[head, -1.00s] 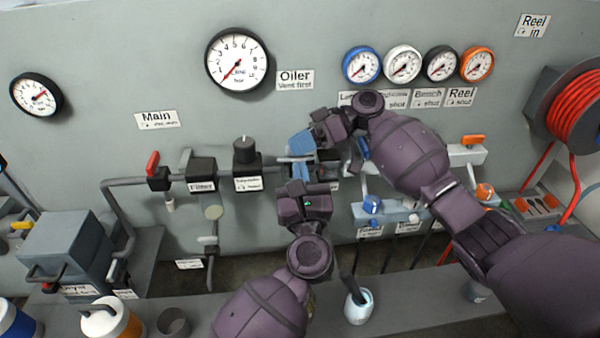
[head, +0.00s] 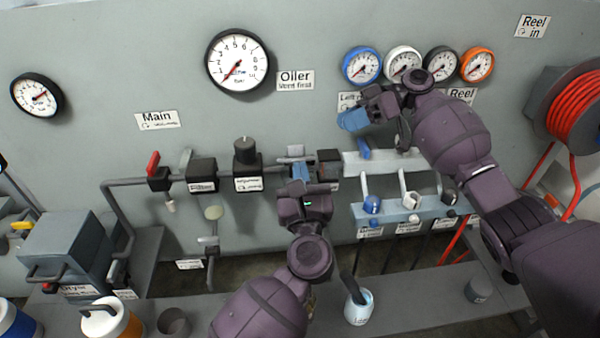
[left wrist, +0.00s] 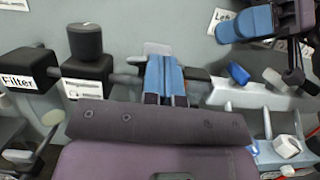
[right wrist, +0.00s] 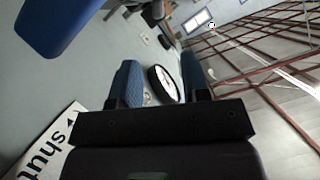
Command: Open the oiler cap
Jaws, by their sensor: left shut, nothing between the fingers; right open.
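The oiler, below the "Oiler – Vent first" sign (head: 295,80), is largely hidden by my left gripper. A pale grey piece (head: 296,150) shows above that gripper's fingers, also in the left wrist view (left wrist: 157,48); I cannot tell if it is the cap. A dark block (head: 330,157) shows just to its right. My left gripper (head: 297,170) is shut and empty, its blue fingers (left wrist: 165,80) together in front of the oiler. My right gripper (head: 353,119) is open and empty, up and to the right, below the blue gauge (head: 361,66).
A regulator with a black knob (head: 246,150) and the filter (head: 201,175) sit left of the oiler. A white manifold with a blue lever (head: 363,148) is to its right, above a row of valves (head: 408,200). A cup (head: 358,307) stands on the ledge below.

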